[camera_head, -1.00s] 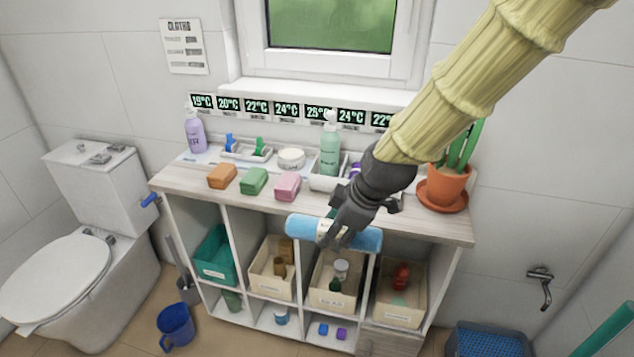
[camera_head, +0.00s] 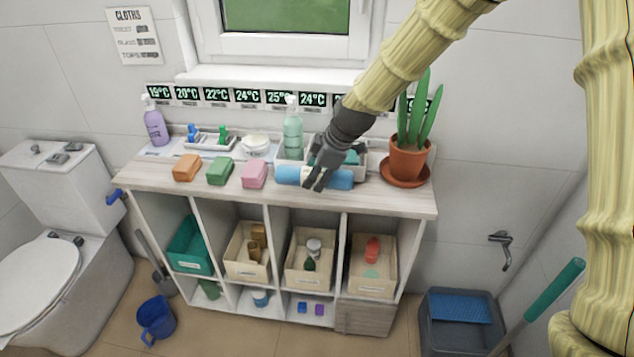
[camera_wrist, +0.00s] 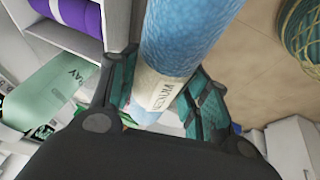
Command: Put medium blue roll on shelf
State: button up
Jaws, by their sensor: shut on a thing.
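My gripper (camera_head: 315,187) is shut around the middle of a light blue roll (camera_head: 289,175). The roll lies level and sideways across the front part of the wooden cabinet top (camera_head: 410,198), right of the pink block. I cannot tell whether it touches the top. In the wrist view the textured blue roll (camera_wrist: 185,35) runs up between the two fingers, with a pale printed label (camera_wrist: 158,88) at the grip. The fingers hide part of the roll. Behind the gripper, a white tray (camera_head: 290,157) is partly hidden by my arm. A purple roll (camera_wrist: 75,12) shows in the wrist view.
Orange (camera_head: 187,167), green (camera_head: 220,170) and pink (camera_head: 254,174) blocks stand to the left. A green pump bottle (camera_head: 292,135) stands behind the roll, a potted plant (camera_head: 407,160) to the right. Several bins fill the compartments below. A strip of top in front of the blocks is clear.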

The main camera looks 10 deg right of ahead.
jog(key=shift+f+p, duration=0.4)
jog(key=shift+f, duration=1.3)
jog(key=shift+f, duration=0.15)
jog(key=o, duration=1.1)
